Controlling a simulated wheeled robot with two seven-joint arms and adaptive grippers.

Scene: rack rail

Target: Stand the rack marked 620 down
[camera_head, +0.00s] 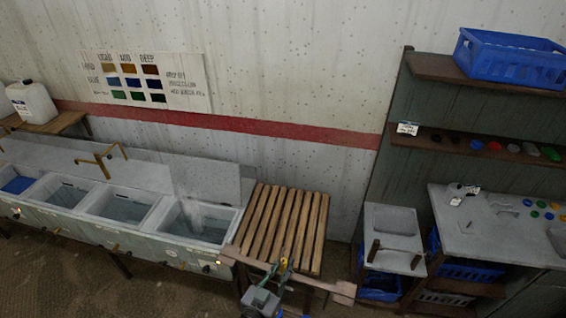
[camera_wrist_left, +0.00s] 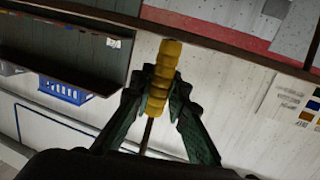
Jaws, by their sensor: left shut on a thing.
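My left gripper (camera_head: 281,272) is shut on the yellow ribbed grip of a rack. The rack's long pale wooden bar (camera_head: 328,285) runs across the near edge of the slatted wooden stand (camera_head: 290,215) in the head view, tilted down to the right. In the left wrist view the yellow grip (camera_wrist_left: 161,75) sits between the dark green fingers (camera_wrist_left: 160,100), and the brown bar (camera_wrist_left: 235,47) crosses the top. I cannot read any number on the rack. Whether it touches the stand is unclear. My right gripper is out of view.
A row of sinks (camera_head: 125,209) with brass taps lies left of the stand. A grey-topped stool (camera_head: 395,226), a worktop (camera_head: 480,228) and shelves with a blue crate (camera_head: 508,57) are at the right. The stand's slats look bare.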

